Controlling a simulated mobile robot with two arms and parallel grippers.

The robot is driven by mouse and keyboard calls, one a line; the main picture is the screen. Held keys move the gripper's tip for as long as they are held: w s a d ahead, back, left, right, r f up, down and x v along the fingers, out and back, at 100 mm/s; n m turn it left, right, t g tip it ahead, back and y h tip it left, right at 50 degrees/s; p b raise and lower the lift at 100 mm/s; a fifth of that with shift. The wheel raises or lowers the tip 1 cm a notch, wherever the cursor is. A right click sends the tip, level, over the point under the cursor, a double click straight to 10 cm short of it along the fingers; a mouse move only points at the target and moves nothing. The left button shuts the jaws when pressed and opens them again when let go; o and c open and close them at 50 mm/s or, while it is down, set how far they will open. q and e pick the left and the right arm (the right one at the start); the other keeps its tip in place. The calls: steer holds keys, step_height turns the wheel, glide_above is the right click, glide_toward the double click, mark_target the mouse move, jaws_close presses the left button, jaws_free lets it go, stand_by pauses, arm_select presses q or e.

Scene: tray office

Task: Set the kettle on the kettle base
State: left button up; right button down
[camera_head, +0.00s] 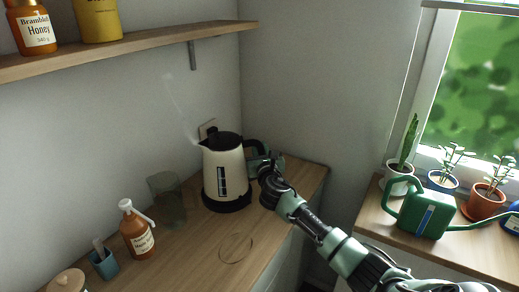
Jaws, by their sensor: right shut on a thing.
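The cream kettle (225,170) with a black lid and black handle stands upright on the counter near the back corner, its spout to the left. Under it shows a wide black round bottom, which looks like the kettle base (228,205). I cannot tell whether the kettle is fully seated on it or just above. My right gripper (260,160) is shut on the kettle's handle, on the kettle's right side. The handle's lower part is hidden by the gripper. My left gripper is not in view.
A thin loop (237,250) lies in front of the kettle. A shelf (130,50) hangs above; a green watering can (425,212) and plants stand on the right sill.

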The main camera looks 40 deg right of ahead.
steer(key=shift+r+p, duration=0.25)
steer(key=shift+p, duration=0.2)
stand_by(1.1)
steer(key=shift+s+f+b, duration=0.1)
steer(key=shift+f+b, duration=0.4)
steer(key=shift+f, duration=0.15)
stand_by(0.5)
steer(key=c, duration=1.5)
jaws_free()
steer(key=shift+c, duration=0.2)
steer(key=shift+s+a+f, duration=0.1)
steer(key=shift+f, duration=0.2)
steer(key=p+v, duration=0.5)
steer(key=v, duration=0.6)
steer(key=shift+r, duration=0.1)
